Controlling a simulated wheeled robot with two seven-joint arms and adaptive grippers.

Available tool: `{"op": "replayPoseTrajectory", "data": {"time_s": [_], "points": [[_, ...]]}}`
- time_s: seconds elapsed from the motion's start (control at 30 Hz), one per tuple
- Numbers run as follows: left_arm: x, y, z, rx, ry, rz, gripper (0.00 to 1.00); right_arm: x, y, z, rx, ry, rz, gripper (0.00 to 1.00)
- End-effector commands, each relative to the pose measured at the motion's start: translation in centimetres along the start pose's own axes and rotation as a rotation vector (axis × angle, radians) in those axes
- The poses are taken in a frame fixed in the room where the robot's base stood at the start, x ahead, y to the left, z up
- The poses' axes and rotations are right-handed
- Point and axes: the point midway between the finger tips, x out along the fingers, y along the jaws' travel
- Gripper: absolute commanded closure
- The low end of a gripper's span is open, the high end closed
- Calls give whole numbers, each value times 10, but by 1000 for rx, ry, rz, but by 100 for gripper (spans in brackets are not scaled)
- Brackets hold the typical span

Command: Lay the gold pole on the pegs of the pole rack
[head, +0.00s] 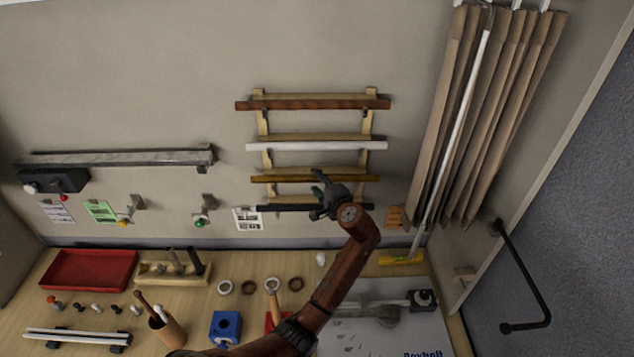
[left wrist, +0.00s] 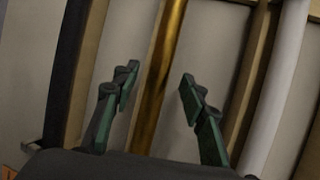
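The pole rack (head: 264,123) is a light wooden frame on the back wall. The gold pole (head: 283,179) lies level along its third row, below the white pole and above the black one; its seating on the pegs is too small to tell. My left gripper (head: 319,188) is in front of the pole near its middle and hides part of it. In the left wrist view the gold pole (left wrist: 162,70) runs between the two spread green-padded fingers (left wrist: 158,82), with a gap on each side. My right gripper is not in view.
A brown-red pole (head: 310,104) and a white pole (head: 320,146) lie on the upper rows, a black pole (head: 285,208) on the lowest. Hanging brown slats (head: 455,110) stand to the right. The bench (head: 200,300) below holds a red tray (head: 90,270) and tools.

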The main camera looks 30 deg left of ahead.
Motion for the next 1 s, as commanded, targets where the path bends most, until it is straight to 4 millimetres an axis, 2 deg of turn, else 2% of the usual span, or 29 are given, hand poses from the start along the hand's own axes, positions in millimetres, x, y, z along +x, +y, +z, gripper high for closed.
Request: {"op": "replayPoseTrajectory", "data": {"time_s": [0.17,0.4,0.6,0.77,1.0], "points": [[-22,0,-1,-1,3,-1,60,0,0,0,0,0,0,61],[-73,0,-1,-3,4,-1,60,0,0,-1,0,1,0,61],[-105,0,-1,-1,2,-1,60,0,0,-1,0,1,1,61],[-117,-1,0,-1,1,-2,60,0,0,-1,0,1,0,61],[-119,-1,0,-1,1,-3,60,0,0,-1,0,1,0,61]]}}
